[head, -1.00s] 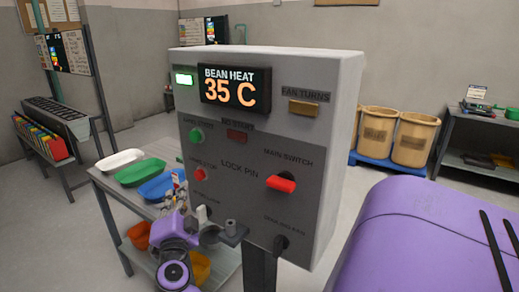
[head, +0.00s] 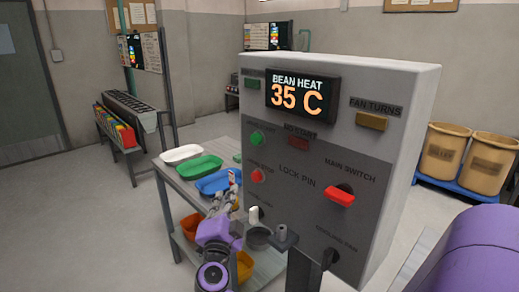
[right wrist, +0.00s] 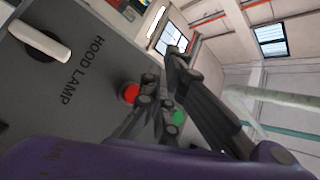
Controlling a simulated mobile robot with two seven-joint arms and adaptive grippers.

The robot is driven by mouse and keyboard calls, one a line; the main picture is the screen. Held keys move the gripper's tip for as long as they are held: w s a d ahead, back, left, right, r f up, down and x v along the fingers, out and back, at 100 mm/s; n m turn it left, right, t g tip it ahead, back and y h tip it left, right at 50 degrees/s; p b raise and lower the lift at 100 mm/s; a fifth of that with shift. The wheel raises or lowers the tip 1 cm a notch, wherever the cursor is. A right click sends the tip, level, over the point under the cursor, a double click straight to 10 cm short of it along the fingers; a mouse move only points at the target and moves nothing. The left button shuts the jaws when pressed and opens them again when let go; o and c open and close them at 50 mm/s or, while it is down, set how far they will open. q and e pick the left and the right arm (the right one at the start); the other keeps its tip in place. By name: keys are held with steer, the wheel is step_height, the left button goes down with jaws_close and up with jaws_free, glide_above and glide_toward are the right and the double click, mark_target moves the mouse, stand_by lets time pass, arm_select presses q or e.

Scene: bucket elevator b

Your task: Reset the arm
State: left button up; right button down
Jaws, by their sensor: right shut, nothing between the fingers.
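A grey control panel (head: 400,110) stands at the centre right, its display (head: 302,95) reading "BEAN HEAT 35 C". My right gripper (head: 228,192) shows small by the panel's lower left edge, in front of the side table in the picture. It is shut and holds nothing. In the right wrist view the closed fingers (right wrist: 160,100) lie in front of the panel face, overlapping the red button (right wrist: 130,93) and close to the green button (right wrist: 179,117) in the picture. Contact cannot be told. My left gripper is not in view.
The panel carries a red main switch (head: 340,197) and a white hood lamp switch (right wrist: 40,40). A side table (head: 178,178) with white, green and blue trays stands behind. Tan bins (head: 489,163) stand at the right. Floor at the left is clear.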

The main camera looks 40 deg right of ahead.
steer(key=shift+a, duration=0.1)
